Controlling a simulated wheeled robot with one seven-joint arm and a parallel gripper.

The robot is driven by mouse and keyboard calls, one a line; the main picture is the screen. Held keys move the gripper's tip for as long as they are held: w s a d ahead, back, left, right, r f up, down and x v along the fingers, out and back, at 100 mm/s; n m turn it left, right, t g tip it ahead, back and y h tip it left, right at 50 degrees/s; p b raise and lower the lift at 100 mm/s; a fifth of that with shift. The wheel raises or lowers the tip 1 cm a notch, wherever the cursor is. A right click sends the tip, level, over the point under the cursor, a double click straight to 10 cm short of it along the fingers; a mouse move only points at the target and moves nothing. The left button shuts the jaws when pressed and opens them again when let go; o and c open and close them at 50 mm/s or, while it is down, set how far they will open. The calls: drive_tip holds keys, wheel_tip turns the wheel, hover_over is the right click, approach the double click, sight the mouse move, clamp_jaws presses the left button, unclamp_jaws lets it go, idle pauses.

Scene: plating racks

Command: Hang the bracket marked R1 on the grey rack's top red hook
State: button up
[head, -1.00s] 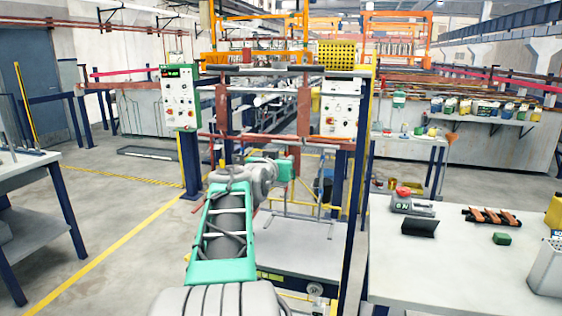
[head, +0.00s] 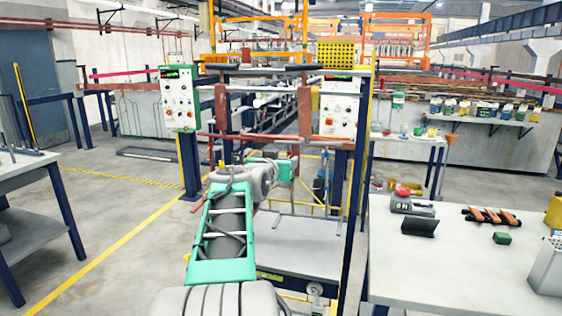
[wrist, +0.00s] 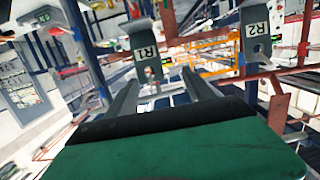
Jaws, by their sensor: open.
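The bracket marked R1 (wrist: 148,68) is a grey metal plate with a white label, upper middle of the wrist view. My gripper (wrist: 162,80) is open there, its two dark fingers reaching toward R1's lower end, one on each side in the picture. I cannot tell whether they touch it. A like bracket marked R2 (wrist: 255,50) is at the upper right. In the head view my arm reaches to the frame in the middle; its fingertips and the brackets cannot be made out. I cannot identify the grey rack's top red hook.
Reddish crossbars (head: 265,138) span the frame between two control boxes (head: 180,98). A dark blue post (head: 354,190) stands right of my arm. A white table (head: 465,262) with small items is at the right.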

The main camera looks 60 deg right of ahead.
drive_tip(key=b+v, duration=0.2)
drive_tip(key=v, duration=0.6)
drive_tip(key=w+a+f+n+t+y+p, duration=0.25)
drive_tip(key=w+a+f, duration=0.2)
drive_tip(key=a, duration=0.35)
drive_tip(key=w+a+f+n+t+y+p, duration=0.1)
drive_tip(key=w+a+f+n+y, duration=0.25)
drive_tip(key=w+a, duration=0.35)
drive_tip(key=w+a+f+n+t+y+p, duration=0.1)
drive_tip(key=w+a+f+n+y+p, duration=0.25)
drive_tip(key=a, duration=0.55)
drive_tip(key=s+a+f+n+g+y, duration=0.1)
drive_tip(key=a+f, duration=0.3)
drive_tip(key=a, duration=0.5)
drive_tip(key=s+a+f+n+g+y+p, duration=0.1)
drive_tip(key=s+a+f+n+y, duration=0.2)
drive_tip(key=a, duration=0.6)
drive_tip(key=s+a+f+n+g+y, duration=0.2)
drive_tip(key=s+a+f+n, duration=0.1)
drive_tip(key=a, duration=0.7)
drive_tip(key=shift+s+f+p, duration=0.4)
drive_tip(key=shift+s+f, duration=0.3)
drive_tip(key=shift+f, duration=0.1)
drive_tip(key=shift+d+y, duration=0.1)
drive_tip(key=shift+y, duration=0.15)
